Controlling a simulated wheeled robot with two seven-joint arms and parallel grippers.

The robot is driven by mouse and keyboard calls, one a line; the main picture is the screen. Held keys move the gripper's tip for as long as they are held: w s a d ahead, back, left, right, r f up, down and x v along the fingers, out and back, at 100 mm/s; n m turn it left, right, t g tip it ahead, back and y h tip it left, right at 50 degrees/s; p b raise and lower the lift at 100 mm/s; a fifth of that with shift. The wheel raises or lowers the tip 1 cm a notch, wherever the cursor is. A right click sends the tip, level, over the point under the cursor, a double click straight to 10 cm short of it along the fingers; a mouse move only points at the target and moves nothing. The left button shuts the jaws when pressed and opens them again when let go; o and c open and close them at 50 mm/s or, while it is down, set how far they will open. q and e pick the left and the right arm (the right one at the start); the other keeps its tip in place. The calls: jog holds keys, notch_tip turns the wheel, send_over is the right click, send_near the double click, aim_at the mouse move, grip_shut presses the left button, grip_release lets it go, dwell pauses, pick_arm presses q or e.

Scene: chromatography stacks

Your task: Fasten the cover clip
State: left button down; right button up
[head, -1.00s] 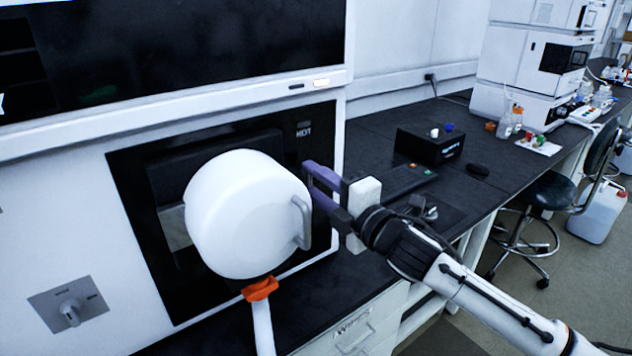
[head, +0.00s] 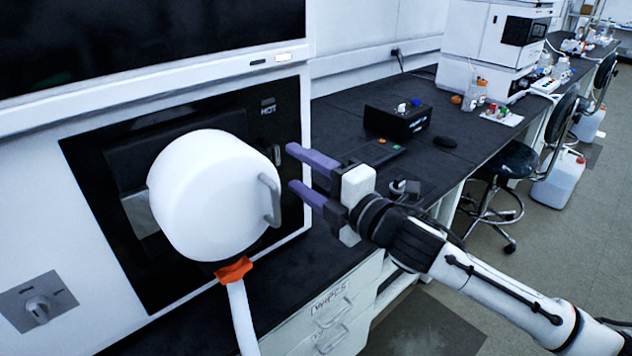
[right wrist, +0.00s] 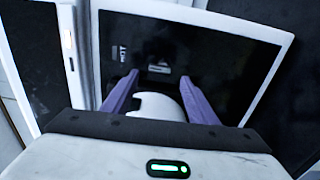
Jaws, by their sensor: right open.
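A white drum-shaped cover (head: 205,195) with a grey handle (head: 271,200) stands out from the black panel of the white instrument. My right gripper (head: 291,167) has two purple fingers, open and empty, just right of the handle and pointing toward the panel. In the right wrist view, the rounded white cover (right wrist: 158,106) shows between the fingers (right wrist: 160,85), with a small light-grey piece (right wrist: 158,69) beyond it; I cannot tell if this is the clip. No contact with the handle is visible. My left gripper is not in view.
An orange collar (head: 233,270) joins a white hose (head: 242,318) below the cover. A grey knob (head: 38,309) is at lower left. A black box (head: 398,121) stands on the dark bench (head: 340,115); a stool (head: 510,160) is right.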

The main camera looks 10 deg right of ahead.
jog(key=v, duration=0.5)
jog(key=s+d+f+m+g+h, duration=0.1)
jog(key=s+f+m, duration=0.2)
jog(key=f+m, duration=0.35)
jog(key=s+d+f+m+h, duration=0.1)
jog(key=s+f+m+h, duration=0.15)
jog(key=f, duration=0.65)
jog(key=s+d+f+m+g+h, duration=0.1)
jog(key=s+f+m, duration=0.35)
jog(key=f, duration=0.35)
jog(key=s+d+f+m+g+h, duration=0.2)
jog(key=s+d+f+m, duration=0.2)
jog(key=s+f, duration=0.4)
jog(key=s+d+f+m+g+h, duration=0.1)
jog(key=s+d+f+m, duration=0.3)
jog(key=s+f, duration=0.5)
jog(key=shift+s+f+m+g+h, duration=0.35)
jog(key=shift+s+m+g, duration=0.15)
jog(key=shift+s+m, duration=0.4)
jog(key=shift+w, duration=0.1)
